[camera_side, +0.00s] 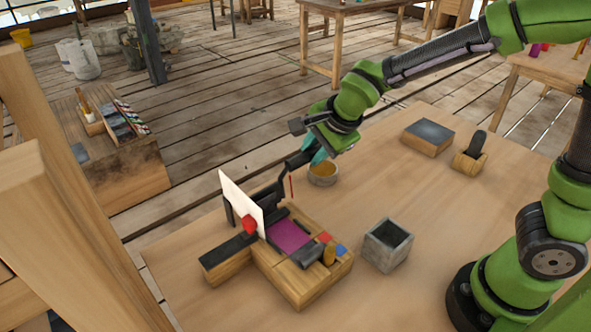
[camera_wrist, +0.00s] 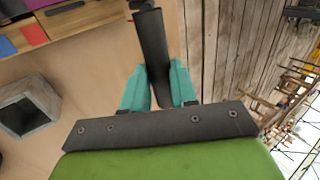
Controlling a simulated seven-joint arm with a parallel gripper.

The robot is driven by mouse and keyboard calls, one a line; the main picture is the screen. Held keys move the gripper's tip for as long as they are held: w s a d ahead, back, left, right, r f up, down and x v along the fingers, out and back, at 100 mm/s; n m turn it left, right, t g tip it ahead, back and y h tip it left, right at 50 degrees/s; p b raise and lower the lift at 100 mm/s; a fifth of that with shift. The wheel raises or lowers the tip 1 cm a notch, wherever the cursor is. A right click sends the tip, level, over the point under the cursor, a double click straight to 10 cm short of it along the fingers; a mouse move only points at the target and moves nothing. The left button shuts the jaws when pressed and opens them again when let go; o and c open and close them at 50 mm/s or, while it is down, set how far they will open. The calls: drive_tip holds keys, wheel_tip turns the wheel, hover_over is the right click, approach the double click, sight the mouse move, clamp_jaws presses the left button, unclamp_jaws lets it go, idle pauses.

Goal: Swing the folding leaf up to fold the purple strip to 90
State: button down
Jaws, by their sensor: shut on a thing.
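The purple strip (camera_side: 287,237) lies on a wooden bending block (camera_side: 300,285) with dark bars beside it. Its purple face also shows in the wrist view (camera_wrist: 82,18). A dark handle (camera_side: 272,197) rises at the block's far side; I take it to be the folding leaf's. My gripper (camera_side: 314,157) has teal fingers at its upper end. In the wrist view the fingers (camera_wrist: 158,88) sit on both sides of the black handle bar (camera_wrist: 153,45), shut on it. The leaf's plate is mostly hidden, so its angle is unclear.
A grey open box (camera_side: 388,245) stands right of the block. A round bowl (camera_side: 323,174) stands behind my gripper.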

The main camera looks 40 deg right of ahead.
drive_tip(key=shift+s+f, duration=0.4)
drive_tip(key=shift+s, duration=0.3)
drive_tip(key=shift+s+f, duration=0.35)
drive_tip(key=shift+s, duration=0.35)
drive_tip(key=c, duration=0.9)
unclamp_jaws()
drive_tip(key=shift+r, duration=0.1)
drive_tip(key=shift+r, duration=0.1)
drive_tip(key=v, duration=1.6)
drive_tip(key=shift+r, duration=0.35)
